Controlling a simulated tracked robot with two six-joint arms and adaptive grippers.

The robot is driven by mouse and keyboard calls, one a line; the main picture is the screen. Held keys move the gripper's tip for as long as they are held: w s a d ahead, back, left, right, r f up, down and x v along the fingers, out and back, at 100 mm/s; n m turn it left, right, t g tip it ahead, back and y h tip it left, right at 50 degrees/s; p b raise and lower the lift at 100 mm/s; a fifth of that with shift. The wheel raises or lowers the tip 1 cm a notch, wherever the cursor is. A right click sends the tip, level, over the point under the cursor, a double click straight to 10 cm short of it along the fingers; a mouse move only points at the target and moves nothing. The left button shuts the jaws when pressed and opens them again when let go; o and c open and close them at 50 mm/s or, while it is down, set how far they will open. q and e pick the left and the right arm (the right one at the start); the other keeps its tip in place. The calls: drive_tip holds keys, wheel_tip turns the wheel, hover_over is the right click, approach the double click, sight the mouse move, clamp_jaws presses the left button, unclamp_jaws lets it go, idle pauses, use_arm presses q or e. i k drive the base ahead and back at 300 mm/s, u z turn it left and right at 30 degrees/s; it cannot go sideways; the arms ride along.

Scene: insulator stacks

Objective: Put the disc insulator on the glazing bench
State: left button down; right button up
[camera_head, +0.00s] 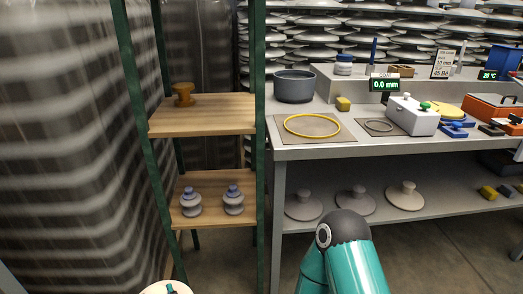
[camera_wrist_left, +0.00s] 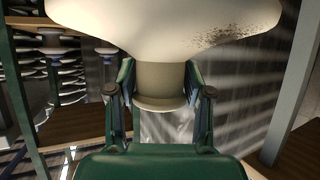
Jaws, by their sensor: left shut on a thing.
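In the left wrist view my left gripper (camera_wrist_left: 159,88) is shut around the stem of a cream disc insulator (camera_wrist_left: 165,22). Its wide disc is at the top of the picture, with dark speckles on the right side. In the head view a cream rounded edge (camera_head: 163,288) shows at the bottom, probably this disc, mostly cut off. The grey bench (camera_head: 400,148), which looks like the glazing bench, stands at the right. On it a yellow ring (camera_head: 313,125) lies on a brown mat (camera_head: 285,135). My right gripper is out of view.
A green-framed rack (camera_head: 260,150) with wooden shelves stands left of the bench, holding an orange-brown piece (camera_head: 183,94) and two grey insulators (camera_head: 190,202). A grey bowl (camera_head: 294,86), yellow block (camera_head: 343,104) and white box (camera_head: 412,115) stand on the bench.

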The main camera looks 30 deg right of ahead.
sight(312, 126)
drive_tip(key=u, duration=0.65)
drive_tip(key=i, duration=0.15)
drive_tip(key=z, duration=1.5)
